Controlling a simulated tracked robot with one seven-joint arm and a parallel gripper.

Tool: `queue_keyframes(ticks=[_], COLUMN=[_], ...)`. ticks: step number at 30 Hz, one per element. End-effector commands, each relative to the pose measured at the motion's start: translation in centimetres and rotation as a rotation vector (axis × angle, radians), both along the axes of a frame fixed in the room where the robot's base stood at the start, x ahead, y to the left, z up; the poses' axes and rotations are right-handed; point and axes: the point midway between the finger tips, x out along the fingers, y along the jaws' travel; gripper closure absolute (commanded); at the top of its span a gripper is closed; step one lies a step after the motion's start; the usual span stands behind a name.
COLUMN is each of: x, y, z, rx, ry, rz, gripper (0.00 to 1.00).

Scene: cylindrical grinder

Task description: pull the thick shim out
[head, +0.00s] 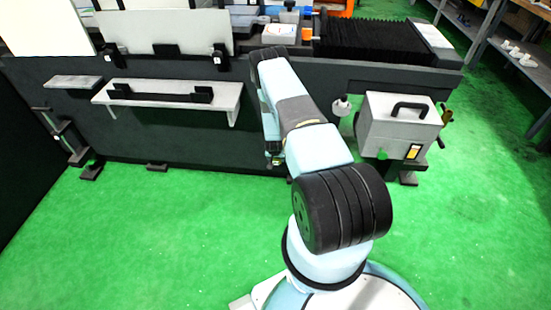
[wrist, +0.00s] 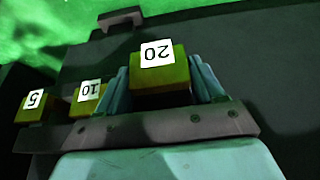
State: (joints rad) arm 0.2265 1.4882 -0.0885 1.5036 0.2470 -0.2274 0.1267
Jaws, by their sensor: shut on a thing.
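The shim marked 20 (wrist: 160,83) is a yellow-green block with a white label, in the middle of the wrist view. It looks thicker than the shims marked 10 (wrist: 88,103) and 5 (wrist: 34,107) to its left. My gripper (wrist: 163,88) is shut on the 20 shim, with one ribbed light-blue finger on each side of it. I cannot tell whether the shim's lower end is still seated. In the head view my arm reaches to the dark machine front and hides the gripper and shims.
A dark bar with screw heads (wrist: 150,131) crosses below the shims in the wrist view. In the head view a light shelf (head: 222,102) sits left of my arm and a grey box with a black handle (head: 400,124) to the right. Green floor is clear at left.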

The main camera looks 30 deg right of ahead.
Motion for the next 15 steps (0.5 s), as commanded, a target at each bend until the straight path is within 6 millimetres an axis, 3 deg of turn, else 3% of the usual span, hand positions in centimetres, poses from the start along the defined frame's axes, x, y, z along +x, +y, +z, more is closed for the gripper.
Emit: queue_keyframes(ticks=[7,15], x=[-0.18,-0.17], y=[0.40,0.27], z=[-0.17,-0.01], rx=[0.005,0.003], ry=[0.005,0.004], rz=[0.003,0.001], gripper=[0.11,0.11])
